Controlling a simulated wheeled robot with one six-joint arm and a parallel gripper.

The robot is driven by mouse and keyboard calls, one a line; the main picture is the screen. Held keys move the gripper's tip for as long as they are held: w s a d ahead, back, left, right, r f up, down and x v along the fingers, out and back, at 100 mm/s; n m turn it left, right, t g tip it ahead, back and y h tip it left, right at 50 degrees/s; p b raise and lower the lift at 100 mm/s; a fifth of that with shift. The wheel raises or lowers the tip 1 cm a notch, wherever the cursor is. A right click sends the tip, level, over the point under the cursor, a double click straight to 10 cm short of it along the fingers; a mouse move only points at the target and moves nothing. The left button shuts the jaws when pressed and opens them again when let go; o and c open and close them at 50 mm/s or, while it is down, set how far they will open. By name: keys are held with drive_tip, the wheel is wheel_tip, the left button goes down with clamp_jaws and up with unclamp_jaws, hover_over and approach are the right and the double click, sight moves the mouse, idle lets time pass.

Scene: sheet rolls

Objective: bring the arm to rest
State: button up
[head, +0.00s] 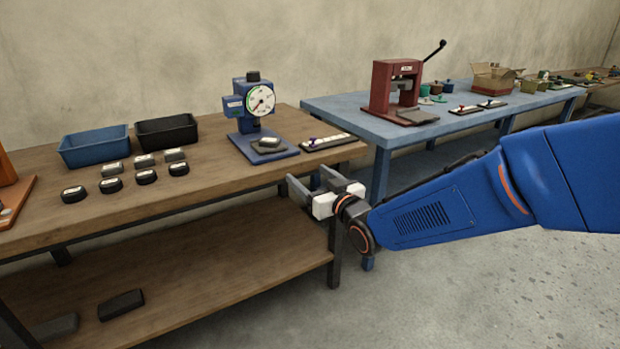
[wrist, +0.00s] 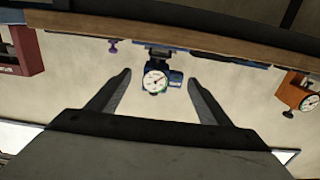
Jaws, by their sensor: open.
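My blue arm (head: 430,212) reaches in from the right in the head view. My gripper (head: 307,190) is held in the air by the front right corner of the wooden bench (head: 230,165). Its two fingers are spread apart with nothing between them. In the wrist view, my gripper (wrist: 158,85) is also open and empty. The wrist picture is upside down, with the bench along its top. A blue gauge stand with a round white dial (wrist: 156,80) shows beyond the fingers, and it also stands on the bench in the head view (head: 260,100).
On the bench are a blue bin (head: 95,147), a black bin (head: 167,131) and several dark labelled pieces (head: 110,185). A grey block lies on the gauge's base. A blue table (head: 345,112) with a red press (head: 395,90) stands behind right. Bare floor (head: 480,290) is at front right.

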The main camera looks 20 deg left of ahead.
drive_tip(key=shift+w+d, duration=0.1)
drive_tip(key=s+d+m+h, duration=0.1)
drive_tip(key=d+m+h, duration=0.15)
drive_tip(key=d, duration=0.85)
drive_tip(key=s+d+f+m+g+h, duration=0.1)
drive_tip(key=d+h, duration=0.3)
drive_tip(key=d, duration=0.7)
drive_tip(key=s+d+m+h, duration=0.2)
drive_tip(key=d+h, duration=0.1)
drive_tip(key=d, duration=0.9)
drive_tip(key=s+d+f+m+g+h, duration=0.2)
drive_tip(key=s+d+f+g, duration=0.1)
drive_tip(key=s+d, duration=0.6)
drive_tip(key=s+d+f+m+g+h, duration=0.2)
drive_tip(key=s+d, duration=0.7)
drive_tip(key=s, duration=0.7)
drive_tip(key=shift+s+f+g, duration=0.4)
drive_tip(key=shift+f+g, duration=0.1)
drive_tip(key=shift+f, duration=0.3)
